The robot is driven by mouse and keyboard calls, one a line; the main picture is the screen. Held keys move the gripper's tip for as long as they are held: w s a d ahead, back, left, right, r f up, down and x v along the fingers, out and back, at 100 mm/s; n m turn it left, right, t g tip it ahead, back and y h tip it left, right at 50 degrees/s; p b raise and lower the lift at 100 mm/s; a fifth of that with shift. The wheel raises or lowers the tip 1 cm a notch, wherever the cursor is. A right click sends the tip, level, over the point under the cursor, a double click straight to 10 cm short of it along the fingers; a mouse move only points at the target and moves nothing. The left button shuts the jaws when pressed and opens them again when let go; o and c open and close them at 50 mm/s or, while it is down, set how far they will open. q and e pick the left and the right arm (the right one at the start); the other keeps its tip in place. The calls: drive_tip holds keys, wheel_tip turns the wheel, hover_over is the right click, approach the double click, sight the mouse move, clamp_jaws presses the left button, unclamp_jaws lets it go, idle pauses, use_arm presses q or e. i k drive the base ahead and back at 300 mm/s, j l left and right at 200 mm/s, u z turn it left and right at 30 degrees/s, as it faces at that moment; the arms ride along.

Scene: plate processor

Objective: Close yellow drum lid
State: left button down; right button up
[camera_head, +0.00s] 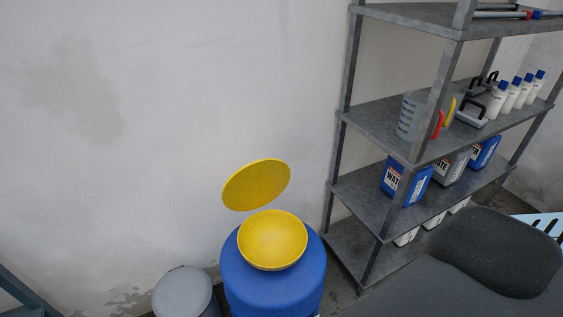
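A yellow lid (257,184) stands raised and tilted behind a yellow funnel-like bowl (272,241). The bowl sits on top of a blue drum (247,281), and its inside is open to view. The lid is near the bowl's back rim, close to the wall; any hinge between them is too small to tell. The lower part of the drum is cut off by the frame. Neither of my grippers shows in the head view.
A grey shelf rack (398,120) with bottles and jugs stands to the right. A dark grey rounded object (495,252) fills the lower right. A grey-lidded bin (182,292) stands left of the drum. A white wall (150,120) is behind.

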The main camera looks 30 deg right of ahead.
sight(257, 183)
drive_tip(key=i+j+z, duration=0.1)
drive_tip(key=z, duration=0.3)
drive_tip(key=j+z, duration=0.35)
drive_tip(key=i+j+z, duration=0.1)
drive_tip(key=z, duration=0.3)
drive_tip(key=j+z, duration=0.5)
drive_tip(key=j, duration=0.15)
